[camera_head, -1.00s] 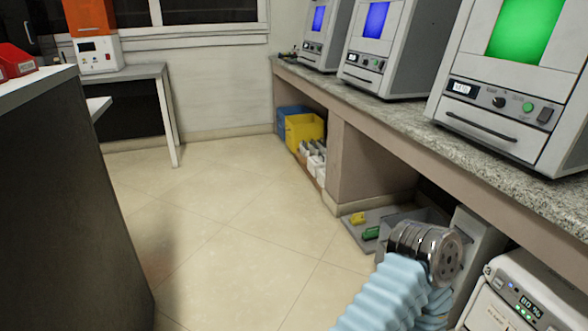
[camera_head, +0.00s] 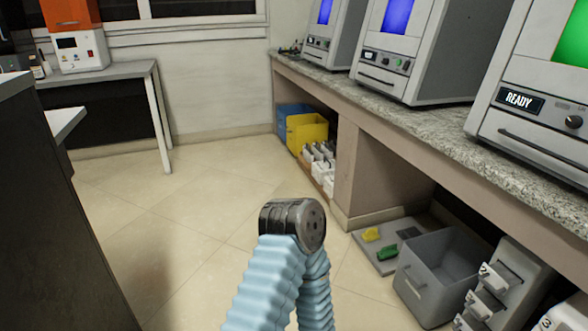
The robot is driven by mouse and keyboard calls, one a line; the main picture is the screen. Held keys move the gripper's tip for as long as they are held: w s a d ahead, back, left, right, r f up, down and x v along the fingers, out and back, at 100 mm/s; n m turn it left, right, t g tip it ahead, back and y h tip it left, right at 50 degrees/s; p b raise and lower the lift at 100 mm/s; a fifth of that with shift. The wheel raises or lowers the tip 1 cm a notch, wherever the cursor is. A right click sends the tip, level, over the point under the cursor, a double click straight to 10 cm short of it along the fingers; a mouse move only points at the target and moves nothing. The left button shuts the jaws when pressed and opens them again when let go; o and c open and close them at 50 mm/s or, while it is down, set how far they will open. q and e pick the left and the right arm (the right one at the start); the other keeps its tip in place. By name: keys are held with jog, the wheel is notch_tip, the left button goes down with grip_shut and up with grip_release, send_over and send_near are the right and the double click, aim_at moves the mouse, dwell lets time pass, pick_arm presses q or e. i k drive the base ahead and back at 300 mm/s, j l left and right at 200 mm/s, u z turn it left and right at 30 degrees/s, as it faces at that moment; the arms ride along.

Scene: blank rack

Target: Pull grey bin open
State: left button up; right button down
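The grey bin (camera_head: 428,288) stands low under the counter at the right, an open-topped box with a handle on its front face. Its inside looks empty from here. One of my arms, in a ribbed light-blue sleeve with a dark metal joint, rises at the bottom centre, left of the bin and apart from it in the picture. I cannot tell which arm it is. No gripper fingers show on it, and the other arm does not show.
A grey tray (camera_head: 369,258) with a yellow and a green piece lies behind the bin. A white unit with numbered parts (camera_head: 505,280) stands close on its right. The stone counter (camera_head: 420,125) overhangs the bin area. Clear tiled floor (camera_head: 180,210) lies to the left.

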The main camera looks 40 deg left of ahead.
aim_at(435, 272)
jog(key=i+j+u, duration=0.1)
jog(key=i+j, duration=0.2)
jog(key=j, duration=0.3)
jog(key=i+j+u, duration=0.1)
jog(key=i+j, duration=0.25)
jog(key=j, duration=0.25)
jog(key=i+j+u, duration=0.1)
jog(key=i+j, duration=0.25)
jog(key=j, duration=0.25)
jog(key=i+j+u, duration=0.1)
jog(key=i+j, duration=0.3)
jog(key=j, duration=0.15)
jog(key=i+j, duration=0.55)
jog(key=j, duration=0.2)
jog(key=z, duration=2.1)
jog(key=i+l+u, duration=0.2)
jog(key=l, duration=0.15)
jog(key=i+l+u, duration=0.2)
jog(key=l, duration=0.15)
jog(key=l+u, duration=0.2)
jog(key=l, duration=0.2)
